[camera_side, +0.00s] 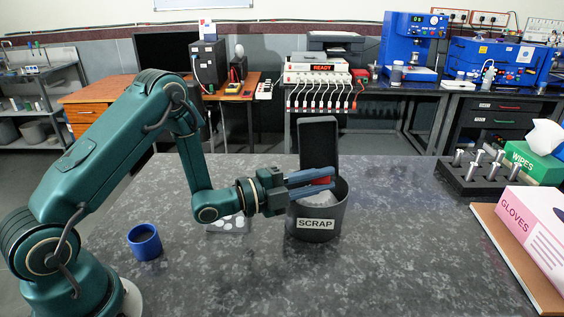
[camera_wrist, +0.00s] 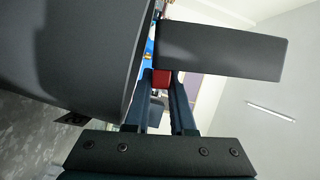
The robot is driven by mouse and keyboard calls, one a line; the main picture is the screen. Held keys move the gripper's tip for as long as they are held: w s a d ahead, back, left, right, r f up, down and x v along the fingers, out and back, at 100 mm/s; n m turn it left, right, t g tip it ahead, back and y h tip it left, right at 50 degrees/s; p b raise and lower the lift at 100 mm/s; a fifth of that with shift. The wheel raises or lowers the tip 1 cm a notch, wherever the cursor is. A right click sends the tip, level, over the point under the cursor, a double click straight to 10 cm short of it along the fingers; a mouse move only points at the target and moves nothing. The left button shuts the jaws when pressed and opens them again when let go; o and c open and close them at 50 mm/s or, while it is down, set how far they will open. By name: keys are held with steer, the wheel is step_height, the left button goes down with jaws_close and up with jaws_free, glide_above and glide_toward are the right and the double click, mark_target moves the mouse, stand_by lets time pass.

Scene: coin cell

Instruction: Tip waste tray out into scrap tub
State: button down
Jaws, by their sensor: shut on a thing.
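The waste tray (camera_side: 318,143), dark and flat, stands on edge, almost vertical, above the back of the scrap tub. In the wrist view its dark panel (camera_wrist: 225,50) reaches right from the fingertips. My gripper (camera_side: 312,181) is shut on the tray's red grip (camera_side: 321,182), which also shows between the fingers (camera_wrist: 162,78). The round dark scrap tub (camera_side: 316,236), labelled SCRAP, stands upright on the bench with the fingers across its mouth. Something pale (camera_side: 320,198) shows inside it. The tub wall fills the left of the wrist view (camera_wrist: 70,55). The tray's inner face is unclear.
A blue cup (camera_side: 145,242) stands on the left of the speckled bench (camera_side: 400,270). A pale plate with white discs (camera_side: 228,223) lies behind my wrist. A black rack of metal posts (camera_side: 480,180), a wipes box (camera_side: 532,160) and a pink gloves box (camera_side: 530,225) stand at the right.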

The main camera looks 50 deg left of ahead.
steer(key=shift+r+n+g+h, duration=0.2)
steer(key=shift+r+n+g, duration=1)
steer(key=shift+r+n, duration=1.15)
steer(key=shift+r+n+g+h, duration=0.2)
steer(key=shift+r+n+g, duration=1)
steer(key=shift+r+n, duration=1.15)
steer(key=shift+r+n+g+h, duration=0.6)
steer(key=shift+r+n+g, duration=0.2)
steer(key=shift+r+n, duration=0.45)
steer(key=shift+a, duration=0.1)
